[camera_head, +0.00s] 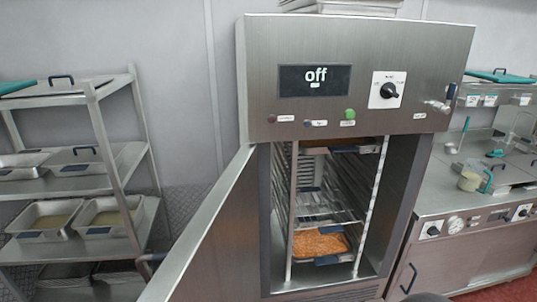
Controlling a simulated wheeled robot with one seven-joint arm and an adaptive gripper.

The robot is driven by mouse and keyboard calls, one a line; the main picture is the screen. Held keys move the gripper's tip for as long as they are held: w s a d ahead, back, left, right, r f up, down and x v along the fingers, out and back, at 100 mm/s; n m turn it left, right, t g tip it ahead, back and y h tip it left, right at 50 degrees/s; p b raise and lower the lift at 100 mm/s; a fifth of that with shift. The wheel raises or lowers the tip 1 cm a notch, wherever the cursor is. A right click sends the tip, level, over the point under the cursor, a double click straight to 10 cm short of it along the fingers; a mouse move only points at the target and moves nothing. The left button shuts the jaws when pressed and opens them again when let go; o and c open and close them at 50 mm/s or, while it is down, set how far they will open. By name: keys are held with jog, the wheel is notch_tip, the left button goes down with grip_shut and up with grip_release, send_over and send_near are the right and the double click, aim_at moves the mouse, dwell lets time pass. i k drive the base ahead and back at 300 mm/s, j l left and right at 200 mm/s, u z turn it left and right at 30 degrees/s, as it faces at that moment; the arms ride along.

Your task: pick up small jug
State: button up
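What looks like the small jug (469,181) stands on the steel counter at the right. It is a small pale, see-through vessel with a teal handle on its right side. It is small in the picture, so its contents are hard to make out. My gripper does not show in this view.
A tall steel oven (258,95) stands in the middle, its display reading "off". Its door (205,235) is swung open toward the left front, and trays are inside. A ladle (452,148) lies on the counter (435,188). A steel rack (112,135) with pans stands at the left.

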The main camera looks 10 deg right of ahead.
aim_at(474, 170)
jog(key=z, duration=1.55)
jog(key=i+l+u, duration=0.1)
jog(key=i, duration=0.45)
jog(key=i+l+u, duration=0.1)
jog(key=i+l, duration=0.25)
jog(key=i, duration=0.2)
jog(key=i+l+u, duration=0.1)
jog(key=i+l, duration=0.2)
jog(key=i, duration=0.25)
jog(key=i+l+u, duration=0.1)
jog(key=i+l, duration=0.25)
jog(key=i, duration=0.2)
